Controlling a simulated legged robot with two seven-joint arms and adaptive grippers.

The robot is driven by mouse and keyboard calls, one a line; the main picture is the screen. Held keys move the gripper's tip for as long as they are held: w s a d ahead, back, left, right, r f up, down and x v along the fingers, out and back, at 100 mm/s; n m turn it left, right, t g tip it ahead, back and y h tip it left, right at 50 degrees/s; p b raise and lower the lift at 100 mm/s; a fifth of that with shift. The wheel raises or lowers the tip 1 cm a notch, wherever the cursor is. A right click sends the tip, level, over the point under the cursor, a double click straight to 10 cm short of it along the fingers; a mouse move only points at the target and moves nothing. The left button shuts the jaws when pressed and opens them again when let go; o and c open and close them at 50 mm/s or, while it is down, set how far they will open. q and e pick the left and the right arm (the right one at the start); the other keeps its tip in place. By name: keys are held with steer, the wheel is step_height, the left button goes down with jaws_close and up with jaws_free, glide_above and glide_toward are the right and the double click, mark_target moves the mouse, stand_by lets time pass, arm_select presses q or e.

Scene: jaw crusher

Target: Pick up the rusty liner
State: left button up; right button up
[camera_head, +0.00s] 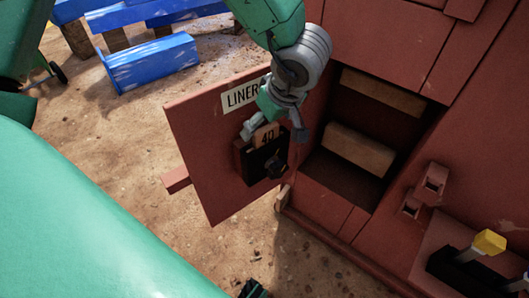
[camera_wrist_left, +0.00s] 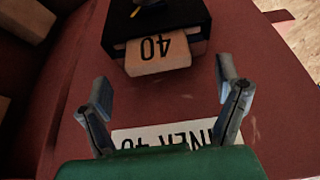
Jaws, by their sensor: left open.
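A tan-brown block marked 40 (camera_head: 266,134) sits in a black holder (camera_head: 250,165) on the open red door (camera_head: 205,140). The block also shows in the left wrist view (camera_wrist_left: 158,52). Two brownish blocks lie in the dark opening beside the door, an upper one (camera_head: 383,92) and a lower one (camera_head: 358,150). I cannot tell which piece is the rusty liner. My left gripper (camera_head: 274,124) is open and empty over the door, close to the marked block. Its fingers stand apart in the wrist view (camera_wrist_left: 165,85), with the block beyond them.
A white label reading LINER (camera_head: 242,95) is on the door, partly covered by my gripper. The red machine's wall surrounds the opening. A black holder with a yellow-topped tool (camera_head: 488,242) is at lower right. Blue beams (camera_head: 150,62) lie on the sandy ground at upper left.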

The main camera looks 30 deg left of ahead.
mark_target(266, 128)
arm_select(q)
steer(key=x, duration=0.1)
steer(key=b+x, duration=0.1)
steer(key=x, duration=0.1)
steer(key=shift+w+d+f, duration=0.1)
steer(key=shift+d+f, duration=0.05)
steer(key=shift+d, duration=0.1)
arm_select(e)
steer(key=shift+d+f, duration=0.15)
steer(key=shift+f, duration=0.4)
steer(key=shift+d+f, duration=0.15)
steer(key=shift+f, duration=0.35)
arm_select(q)
steer(key=shift+a, duration=0.2)
steer(key=c, duration=1.8)
arm_select(e)
steer(key=shift+a, duration=0.15)
arm_select(q)
steer(key=shift+d, duration=0.1)
